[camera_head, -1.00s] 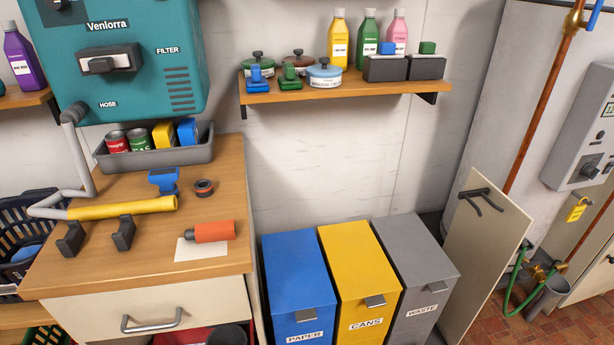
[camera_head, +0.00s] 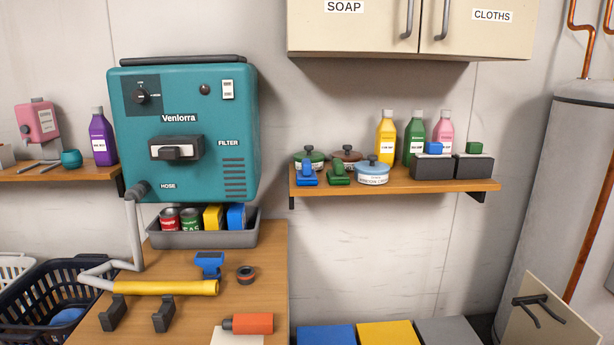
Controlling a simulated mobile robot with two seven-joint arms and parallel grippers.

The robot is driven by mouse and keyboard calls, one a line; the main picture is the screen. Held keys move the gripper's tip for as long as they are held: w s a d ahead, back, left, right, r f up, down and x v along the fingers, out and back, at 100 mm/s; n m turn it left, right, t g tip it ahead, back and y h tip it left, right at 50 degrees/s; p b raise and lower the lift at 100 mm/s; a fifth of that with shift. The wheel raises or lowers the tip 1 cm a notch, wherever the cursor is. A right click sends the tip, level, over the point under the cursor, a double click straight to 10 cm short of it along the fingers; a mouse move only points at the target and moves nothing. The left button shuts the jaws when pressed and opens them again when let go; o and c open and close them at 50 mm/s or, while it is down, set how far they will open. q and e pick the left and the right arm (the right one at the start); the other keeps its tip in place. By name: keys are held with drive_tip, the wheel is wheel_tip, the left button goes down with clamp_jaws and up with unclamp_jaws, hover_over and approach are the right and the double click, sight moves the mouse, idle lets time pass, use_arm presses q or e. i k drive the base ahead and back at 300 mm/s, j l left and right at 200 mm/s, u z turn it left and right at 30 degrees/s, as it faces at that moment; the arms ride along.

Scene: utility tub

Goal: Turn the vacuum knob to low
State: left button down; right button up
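The vacuum (camera_head: 205,108) is a teal wall unit marked Venlorra, at the left of the head view. Its round black knob (camera_head: 140,96) is at the upper left of its front, with small markings around it too fine to read. A small dark round part (camera_head: 204,89) and a white switch plate (camera_head: 228,89) are to the right of the knob. Below are a filter drawer with a black handle (camera_head: 176,152) and the hose outlet (camera_head: 138,190). Neither of my grippers shows in the view.
A wooden counter (camera_head: 200,305) below the vacuum holds a grey tray (camera_head: 232,238) of cans and boxes, a yellow tube (camera_head: 165,287) on the grey hose, and an orange-handled tool (camera_head: 248,323). A shelf (camera_head: 400,187) with bottles and pots is to the right.

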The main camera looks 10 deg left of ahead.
sight(141, 95)
drive_tip(key=u, duration=1.25)
